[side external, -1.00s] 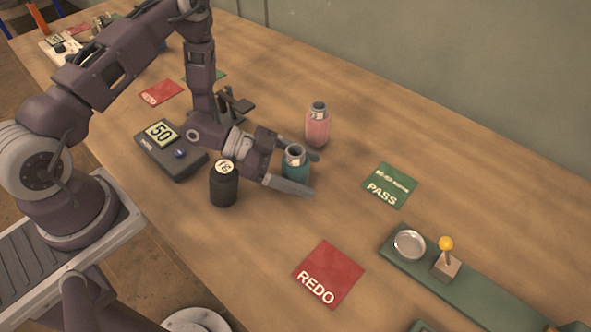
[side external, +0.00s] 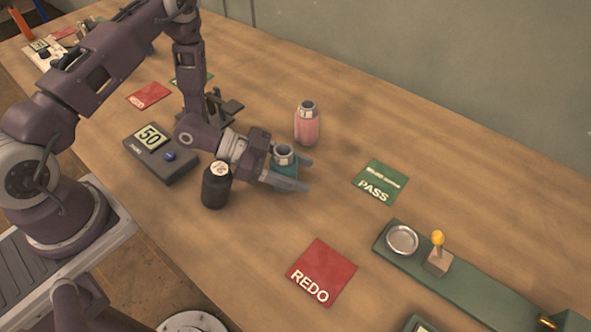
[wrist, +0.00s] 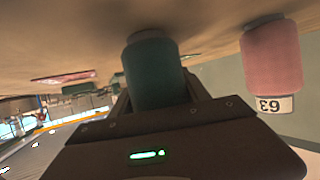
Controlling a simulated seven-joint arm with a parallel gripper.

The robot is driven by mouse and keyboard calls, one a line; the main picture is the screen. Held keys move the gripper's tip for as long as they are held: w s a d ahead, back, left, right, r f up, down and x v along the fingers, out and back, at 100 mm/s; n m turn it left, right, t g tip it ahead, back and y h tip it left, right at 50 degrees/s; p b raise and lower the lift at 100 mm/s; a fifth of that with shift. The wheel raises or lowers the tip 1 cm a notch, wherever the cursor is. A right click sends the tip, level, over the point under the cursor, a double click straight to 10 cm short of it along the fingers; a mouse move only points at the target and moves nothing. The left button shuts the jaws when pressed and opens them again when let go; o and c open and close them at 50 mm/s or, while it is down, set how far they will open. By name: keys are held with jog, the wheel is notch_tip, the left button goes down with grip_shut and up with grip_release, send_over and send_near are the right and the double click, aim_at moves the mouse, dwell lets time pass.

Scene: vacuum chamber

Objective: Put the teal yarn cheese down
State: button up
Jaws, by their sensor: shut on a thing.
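The teal yarn cheese (side external: 285,168) is a teal cylinder with a pale grey core at its top. It stands upright at the table (side external: 250,250), between the fingers of my gripper (side external: 290,180). The fingers are shut on its sides, and they hide part of it in the side view. In the wrist view the teal yarn cheese (wrist: 152,75) fills the space between the fingers. Whether its base touches the table I cannot tell.
A pink yarn cheese (side external: 307,125) stands behind the gripper; a black one (side external: 216,187) stands close in front. A green PASS card (side external: 380,181) and red REDO card (side external: 322,272) lie to the right. A display box (side external: 160,155) is at left. A green board (side external: 460,280) holds a dish (side external: 401,240).

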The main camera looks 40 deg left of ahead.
notch_tip(320, 180, up, 10)
jog(key=w+a+r+n+t+y, duration=0.3)
jog(key=w+a+r+n+y, duration=0.25)
jog(key=a+r, duration=0.2)
jog(key=w+a+r+n+t+y, duration=0.35)
jog(key=a+r+n+y, duration=0.3)
jog(key=a, duration=0.25)
jog(key=w+a+f+n+y, duration=0.15)
jog(key=a+f, duration=0.25)
jog(key=a, duration=0.5)
jog(key=w+a+f+y, duration=0.1)
jog(key=w+a+f, duration=0.1)
jog(key=a+f, duration=0.5)
jog(key=w+a+f+n+y, duration=0.1)
jog(key=a+f, duration=0.1)
jog(key=a, duration=1)
jog(key=shift+g+h, duration=0.25)
notch_tip(320, 180, down, 10)
jog(key=shift+a, duration=0.15)
jog(key=shift+f, duration=0.35)
